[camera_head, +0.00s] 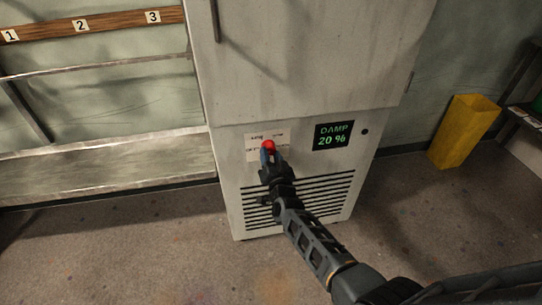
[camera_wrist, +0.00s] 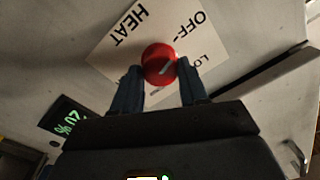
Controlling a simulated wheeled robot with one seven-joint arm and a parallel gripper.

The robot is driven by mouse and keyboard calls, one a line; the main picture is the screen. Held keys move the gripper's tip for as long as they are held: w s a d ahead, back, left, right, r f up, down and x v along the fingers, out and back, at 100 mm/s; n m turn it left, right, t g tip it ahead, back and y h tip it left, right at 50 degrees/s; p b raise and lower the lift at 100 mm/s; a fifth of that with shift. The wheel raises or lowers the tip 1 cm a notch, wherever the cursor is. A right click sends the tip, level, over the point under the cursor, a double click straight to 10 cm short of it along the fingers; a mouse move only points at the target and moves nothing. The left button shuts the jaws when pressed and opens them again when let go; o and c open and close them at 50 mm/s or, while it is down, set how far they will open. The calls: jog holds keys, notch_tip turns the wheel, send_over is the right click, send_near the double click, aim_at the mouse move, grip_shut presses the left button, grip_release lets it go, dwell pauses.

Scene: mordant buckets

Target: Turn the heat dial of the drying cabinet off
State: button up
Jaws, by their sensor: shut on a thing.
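The drying cabinet (camera_head: 295,75) is a tall pale metal cabinet in the middle of the head view. Its red heat dial (camera_head: 268,146) sits on a white label plate low on the front. In the wrist view the dial (camera_wrist: 159,64) is a round red knob with a pale mark, and the plate (camera_wrist: 125,40) reads HEAT, OFF and a partly hidden LO. My gripper (camera_head: 266,157) is at the dial. In the wrist view its two blue fingers (camera_wrist: 160,80) are on either side of the dial's lower part, shut on it. The fingers hide part of the plate.
A green display (camera_head: 333,135) reading DAMP 20 % is right of the dial. A vent grille (camera_head: 325,195) lies below. A yellow bin (camera_head: 464,130) stands on the floor at right. A metal bench (camera_head: 100,165) and a numbered wooden rail (camera_head: 105,24) are at left.

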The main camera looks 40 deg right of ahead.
jog(key=shift+f, duration=0.1)
jog(key=o, duration=1)
jog(key=shift+o, duration=0.2)
jog(key=shift+s, duration=0.1)
jog(key=p+v, duration=0.2)
jog(key=v, duration=0.5)
jog(key=shift+s+a, duration=0.2)
jog(key=shift+s, duration=0.1)
jog(key=s+a+r+n+y, duration=0.2)
jog(key=s+a+n, duration=0.15)
jog(key=s, duration=0.45)
jog(key=s+a+r+n+t+y, duration=0.15)
jog(key=s+a, duration=0.25)
jog(key=s, duration=0.4)
jog(key=s+a+r+n+y, duration=0.2)
jog(key=s+a+n+y, duration=0.15)
jog(key=s, duration=0.45)
jog(key=s+a+r+n+g+y, duration=0.1)
jog(key=s+a+r+n, duration=0.1)
jog(key=s+a+r, duration=0.2)
jog(key=s+a+r+n+g+y, duration=0.1)
jog(key=s+a+r, duration=0.4)
jog(key=s+r, duration=0.6)
notch_tip(320, 180, up, 2)
jog(key=shift+a+r+n+y, duration=0.15)
jog(key=shift+a+n+y, duration=0.1)
jog(key=shift+n+y, duration=0.25)
